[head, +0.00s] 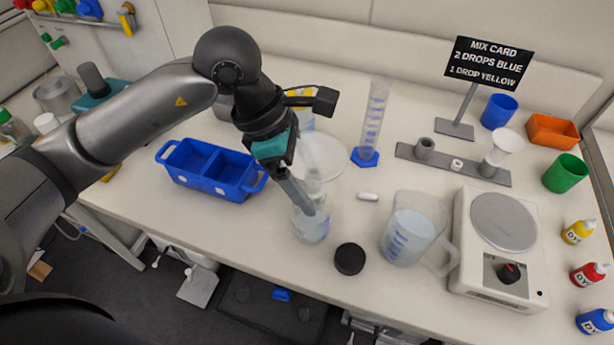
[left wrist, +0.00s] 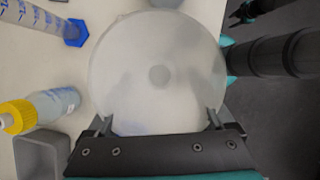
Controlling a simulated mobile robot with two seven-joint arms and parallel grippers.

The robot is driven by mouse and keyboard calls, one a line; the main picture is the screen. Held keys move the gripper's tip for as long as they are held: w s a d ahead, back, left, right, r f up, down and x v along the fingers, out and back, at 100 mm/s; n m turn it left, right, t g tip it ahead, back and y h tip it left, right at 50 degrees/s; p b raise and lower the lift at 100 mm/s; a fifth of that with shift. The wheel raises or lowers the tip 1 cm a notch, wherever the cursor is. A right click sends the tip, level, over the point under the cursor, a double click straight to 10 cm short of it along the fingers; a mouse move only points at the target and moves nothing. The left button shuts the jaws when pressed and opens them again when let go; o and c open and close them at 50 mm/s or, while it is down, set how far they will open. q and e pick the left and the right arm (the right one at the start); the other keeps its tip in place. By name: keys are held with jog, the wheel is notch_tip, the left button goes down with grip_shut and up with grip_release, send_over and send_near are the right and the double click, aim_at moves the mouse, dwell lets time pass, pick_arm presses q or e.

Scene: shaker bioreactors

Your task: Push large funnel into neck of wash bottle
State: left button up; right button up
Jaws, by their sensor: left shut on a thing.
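My left gripper (head: 305,198) is shut on the large funnel (head: 324,158), a wide, translucent white cone. In the left wrist view the funnel (left wrist: 158,70) fills the middle, its near rim at the two fingers (left wrist: 157,122). The wash bottle (head: 312,228), clear with pale liquid, stands upright on the bench just below the funnel. The gripper's fingers cover part of its top in the head view. I cannot tell whether the funnel's stem is inside the neck.
A black cap (head: 350,259) and a clear jug (head: 409,236) stand close to the right. A measuring cylinder (head: 373,115) and a yellow-capped bottle (left wrist: 45,108) are behind. A blue tray (head: 180,176) lies left. The bench front edge is near the bottle.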

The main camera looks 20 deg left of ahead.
pick_arm(q)
jog(key=o, duration=1.2)
jog(key=shift+c, duration=0.2)
jog(key=p+v, duration=0.1)
jog(key=v, duration=1.4)
jog(key=shift+r, duration=0.15)
jog(key=shift+a, duration=0.1)
